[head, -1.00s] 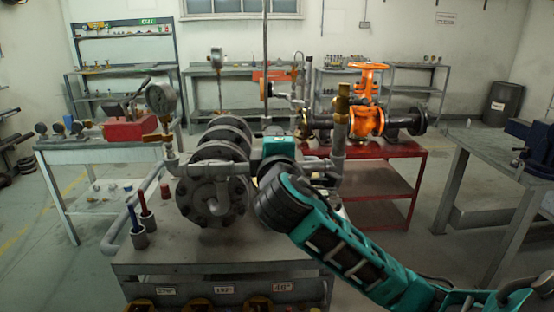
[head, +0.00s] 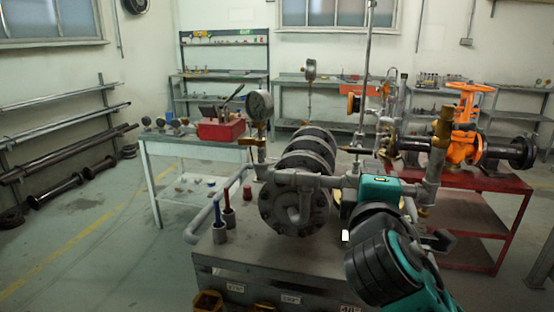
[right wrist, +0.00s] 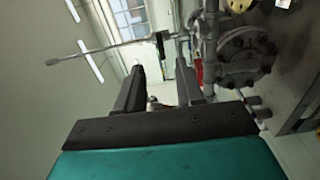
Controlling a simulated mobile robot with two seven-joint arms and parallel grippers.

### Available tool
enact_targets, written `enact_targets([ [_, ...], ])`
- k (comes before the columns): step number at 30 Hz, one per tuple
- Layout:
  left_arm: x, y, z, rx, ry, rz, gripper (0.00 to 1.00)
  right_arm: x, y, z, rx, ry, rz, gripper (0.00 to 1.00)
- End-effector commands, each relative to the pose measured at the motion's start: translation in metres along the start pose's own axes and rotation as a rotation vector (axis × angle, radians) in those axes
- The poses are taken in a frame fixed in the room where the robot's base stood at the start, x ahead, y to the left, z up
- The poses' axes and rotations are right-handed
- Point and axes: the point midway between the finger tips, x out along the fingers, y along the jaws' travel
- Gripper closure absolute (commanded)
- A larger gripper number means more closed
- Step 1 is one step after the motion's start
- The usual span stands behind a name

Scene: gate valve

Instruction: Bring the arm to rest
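My right arm (head: 385,268), teal and black, comes in from the lower right in the head view. Its teal hand (head: 379,188) is in front of the grey pipework, right of the big grey flange (head: 295,207); I cannot tell whether they touch. The fingers are hidden there. In the right wrist view my right gripper (right wrist: 160,78) has its two dark fingers apart, with nothing held between them. The flange shows to their right (right wrist: 245,55). An orange gate valve (head: 464,146) with an orange handwheel (head: 471,87) is on a red stand. My left gripper is not in view.
The pipework stands on a grey bench (head: 222,262) with red and blue-handled tools (head: 228,208) at its left. A pressure gauge (head: 259,106) rises above it. The floor at left is clear.

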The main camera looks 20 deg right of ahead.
Motion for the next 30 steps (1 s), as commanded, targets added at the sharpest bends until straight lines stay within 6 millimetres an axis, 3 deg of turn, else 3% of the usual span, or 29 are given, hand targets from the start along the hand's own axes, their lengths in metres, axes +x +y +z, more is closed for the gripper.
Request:
enact_targets([
  [4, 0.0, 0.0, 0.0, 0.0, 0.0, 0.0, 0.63, 0.002, -0.014, -0.006, 0.008, 0.026, -0.029, 0.63],
  [7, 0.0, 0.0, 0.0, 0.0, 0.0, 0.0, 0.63, 0.004, -0.053, -0.02, 0.049, 0.096, -0.113, 0.63],
  [11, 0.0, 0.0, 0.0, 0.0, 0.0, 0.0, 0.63, -0.005, -0.14, -0.045, 0.188, 0.224, -0.311, 0.63],
  [14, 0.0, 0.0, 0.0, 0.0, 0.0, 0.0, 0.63, -0.028, -0.212, -0.056, 0.359, 0.291, -0.49, 0.63],
  [18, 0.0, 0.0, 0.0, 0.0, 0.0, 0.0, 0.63, -0.078, -0.302, -0.055, 0.649, 0.298, -0.729, 0.63],
  [21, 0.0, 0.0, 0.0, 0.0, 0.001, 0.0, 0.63, -0.115, -0.348, -0.045, 0.854, 0.25, -0.855, 0.63],
  [25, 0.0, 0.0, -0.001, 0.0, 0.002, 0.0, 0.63, -0.152, -0.384, -0.03, 1.061, 0.172, -0.946, 0.63],
  [30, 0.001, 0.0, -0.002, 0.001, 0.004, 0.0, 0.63, -0.171, -0.4, -0.02, 1.183, 0.118, -0.979, 0.63],
])
